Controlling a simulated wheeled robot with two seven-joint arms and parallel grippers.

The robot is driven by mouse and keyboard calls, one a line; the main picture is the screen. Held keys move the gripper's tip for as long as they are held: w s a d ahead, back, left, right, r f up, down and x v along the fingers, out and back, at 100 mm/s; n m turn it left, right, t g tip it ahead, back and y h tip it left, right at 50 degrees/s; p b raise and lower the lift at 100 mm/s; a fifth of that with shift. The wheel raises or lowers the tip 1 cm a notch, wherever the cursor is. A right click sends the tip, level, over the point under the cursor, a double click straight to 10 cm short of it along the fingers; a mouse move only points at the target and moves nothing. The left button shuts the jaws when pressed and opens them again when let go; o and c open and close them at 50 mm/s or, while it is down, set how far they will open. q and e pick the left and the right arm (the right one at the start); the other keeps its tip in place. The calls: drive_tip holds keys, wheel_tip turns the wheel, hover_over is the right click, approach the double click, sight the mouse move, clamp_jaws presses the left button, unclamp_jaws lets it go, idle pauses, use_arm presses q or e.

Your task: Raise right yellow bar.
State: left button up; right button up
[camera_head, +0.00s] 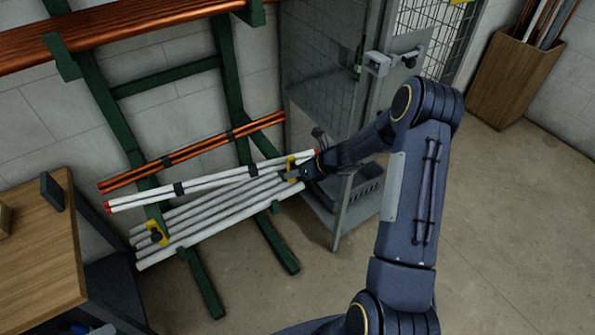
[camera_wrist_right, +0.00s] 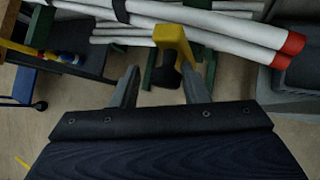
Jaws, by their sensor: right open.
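The right yellow bar (camera_head: 291,164) is a short yellow piece at the right end of the rack's lower pipes. In the right wrist view the yellow bar (camera_wrist_right: 172,36) has a black knob (camera_wrist_right: 168,72) at its lower end. My right gripper (camera_head: 305,172) is close to that bar. In its wrist view the gripper's (camera_wrist_right: 160,84) fingers are open, one on each side of the knob, with gaps between. I cannot tell whether the fingertips reach as deep as the knob. My left gripper is not in view.
White pipes (camera_head: 215,212) and red-tipped white pipes (camera_head: 225,177) lie on the green rack (camera_head: 240,120). A second yellow bar (camera_head: 154,228) is at the left end. A wooden table (camera_head: 40,260) stands left.

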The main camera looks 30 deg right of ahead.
drive_tip(key=v, duration=0.7)
drive_tip(key=shift+s+d+r, duration=0.2)
drive_tip(key=shift+r, duration=0.1)
drive_tip(key=s+a+r+n+g+y, duration=0.1)
drive_tip(key=s+a+r+n, duration=0.4)
drive_tip(key=r+n, duration=0.2)
drive_tip(key=s+a+r+n, duration=0.4)
drive_tip(key=a+r+n, duration=0.1)
drive_tip(key=r+n, duration=0.25)
drive_tip(key=s+a+r+n+h, duration=0.1)
drive_tip(key=s+a+n, duration=0.1)
drive_tip(key=s+n, duration=0.6)
drive_tip(key=s+a+r+n+g+h, duration=0.1)
drive_tip(key=s+a+n, duration=0.1)
drive_tip(key=s+n, duration=0.7)
drive_tip(key=shift+s+a+h+b, duration=0.15)
drive_tip(key=shift+s+h+b, duration=0.2)
drive_tip(key=shift+s, duration=0.75)
